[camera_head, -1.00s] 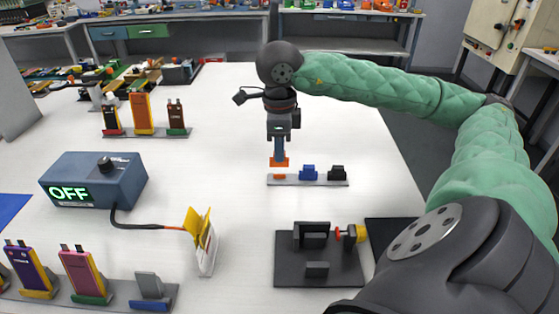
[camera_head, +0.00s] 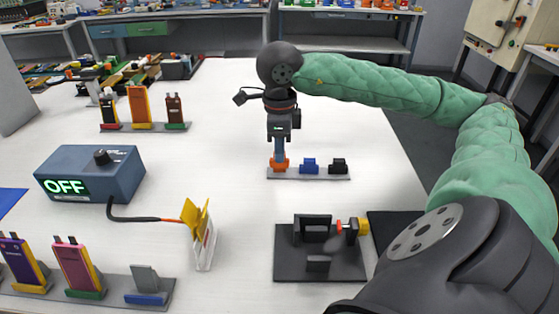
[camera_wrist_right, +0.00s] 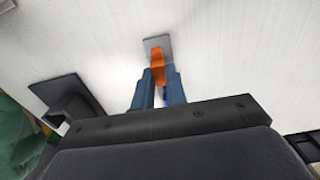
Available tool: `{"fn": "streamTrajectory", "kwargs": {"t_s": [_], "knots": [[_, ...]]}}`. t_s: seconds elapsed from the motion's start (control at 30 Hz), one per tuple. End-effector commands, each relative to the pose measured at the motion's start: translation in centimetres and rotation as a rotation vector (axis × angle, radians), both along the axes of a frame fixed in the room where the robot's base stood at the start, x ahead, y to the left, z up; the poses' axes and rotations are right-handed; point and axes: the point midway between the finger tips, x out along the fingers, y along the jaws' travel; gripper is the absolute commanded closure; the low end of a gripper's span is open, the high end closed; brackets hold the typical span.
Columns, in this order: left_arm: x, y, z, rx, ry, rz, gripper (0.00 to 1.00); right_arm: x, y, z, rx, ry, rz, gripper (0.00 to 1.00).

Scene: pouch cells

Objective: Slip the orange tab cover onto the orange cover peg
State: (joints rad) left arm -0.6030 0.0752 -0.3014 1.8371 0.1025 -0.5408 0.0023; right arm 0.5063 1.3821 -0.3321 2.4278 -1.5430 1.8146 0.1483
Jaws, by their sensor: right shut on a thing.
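The orange tab cover (camera_head: 279,165) is between the fingertips of my right gripper (camera_head: 279,158), at the left end of a grey strip (camera_head: 308,175). My right gripper points straight down and is shut on the cover. In the right wrist view, the orange cover (camera_wrist_right: 157,60) shows between the blue fingers (camera_wrist_right: 158,84), over a grey plate end (camera_wrist_right: 153,42). The orange peg is not clearly visible; the cover and fingers hide that spot. I cannot tell how far the cover sits on it. My left gripper is not in view.
A blue cover (camera_head: 309,165) and a black cover (camera_head: 339,166) stand on the same strip, just right of the gripper. A dark fixture (camera_head: 318,250) lies nearer. A blue box reading OFF (camera_head: 90,173) and racks of cells stand left.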

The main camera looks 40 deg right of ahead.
Motion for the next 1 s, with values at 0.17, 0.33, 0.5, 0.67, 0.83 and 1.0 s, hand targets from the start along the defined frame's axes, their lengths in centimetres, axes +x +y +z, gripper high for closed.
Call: {"fn": "streamTrajectory", "kwargs": {"t_s": [0.17,0.33,0.5,0.67,0.83,1.0], "knots": [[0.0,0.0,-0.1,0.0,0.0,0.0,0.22,0.0,0.0,-0.1,0.0,0.0,0.0,0.95],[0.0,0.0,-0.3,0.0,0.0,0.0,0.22,0.0,0.0,-0.3,0.0,0.0,0.0,0.95],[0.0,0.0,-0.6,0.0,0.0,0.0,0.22,0.0,0.0,-0.6,0.0,0.0,0.0,0.95],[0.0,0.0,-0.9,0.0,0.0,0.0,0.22,0.0,0.0,-0.9,0.0,0.0,0.0,0.95],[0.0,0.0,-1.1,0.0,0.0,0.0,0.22,0.0,0.0,-1.1,0.0,0.0,0.0,0.95],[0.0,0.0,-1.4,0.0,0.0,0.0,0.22,0.0,0.0,-1.4,0.0,0.0,0.0,0.95]]}}
